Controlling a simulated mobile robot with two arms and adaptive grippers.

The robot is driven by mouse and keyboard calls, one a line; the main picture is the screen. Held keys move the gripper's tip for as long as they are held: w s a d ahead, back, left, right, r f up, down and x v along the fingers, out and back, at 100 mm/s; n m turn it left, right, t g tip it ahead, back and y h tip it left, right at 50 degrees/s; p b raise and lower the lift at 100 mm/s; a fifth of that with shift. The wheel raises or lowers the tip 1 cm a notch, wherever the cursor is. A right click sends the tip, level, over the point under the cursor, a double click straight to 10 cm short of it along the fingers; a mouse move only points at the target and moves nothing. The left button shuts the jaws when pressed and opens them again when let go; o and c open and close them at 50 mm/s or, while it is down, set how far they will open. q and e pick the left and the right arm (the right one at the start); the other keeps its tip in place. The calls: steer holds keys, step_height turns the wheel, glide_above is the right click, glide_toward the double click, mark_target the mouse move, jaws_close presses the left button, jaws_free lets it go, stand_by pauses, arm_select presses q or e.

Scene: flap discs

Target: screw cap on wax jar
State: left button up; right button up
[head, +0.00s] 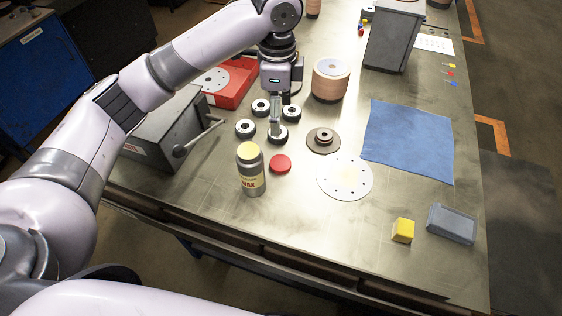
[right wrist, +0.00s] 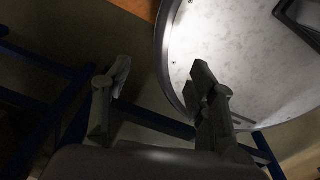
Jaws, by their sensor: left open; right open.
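The wax jar (head: 251,172) is a grey-green cylinder with a cream WAX label, standing upright near the table's front edge. Its top shows yellow. A red cap (head: 280,164) lies flat on the table just right of the jar, apart from it. My left gripper (head: 275,130) points down behind the jar and cap, at a small dark flap disc; I cannot tell whether it touches it. It is open, and I see nothing held. My right gripper (right wrist: 158,88) is open and empty in the right wrist view, with a pale round surface under its right finger.
Several small dark discs (head: 245,128) surround my left gripper. A red tray (head: 232,88), a grey machine with a lever (head: 160,132) and a wood-coloured roll (head: 330,80) stand behind. Right are a white disc (head: 345,177), blue cloth (head: 408,142), yellow block (head: 403,230) and grey box (head: 451,224).

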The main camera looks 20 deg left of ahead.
arm_select(q)
step_height(320, 180, down, 6)
steer(key=p, duration=0.1)
glide_above(279, 162)
step_height(279, 162, down, 4)
steer(key=shift+w+a+f, duration=0.1)
steer(key=shift+a, duration=0.05)
steer(key=shift+f, duration=0.45)
arm_select(e)
steer(key=shift+w+a+r, duration=0.25)
steer(key=shift+w+r, duration=0.55)
arm_select(q)
steer(key=f+p, duration=0.1)
steer(key=f, duration=0.3)
steer(key=shift+s+d+f+p, duration=0.2)
steer(key=shift+f+p, duration=0.1)
steer(key=shift+p, duration=0.1)
steer(key=shift+f, duration=0.3)
arm_select(e)
steer(key=shift+w+d+r, duration=0.2)
steer(key=shift+r, duration=0.55)
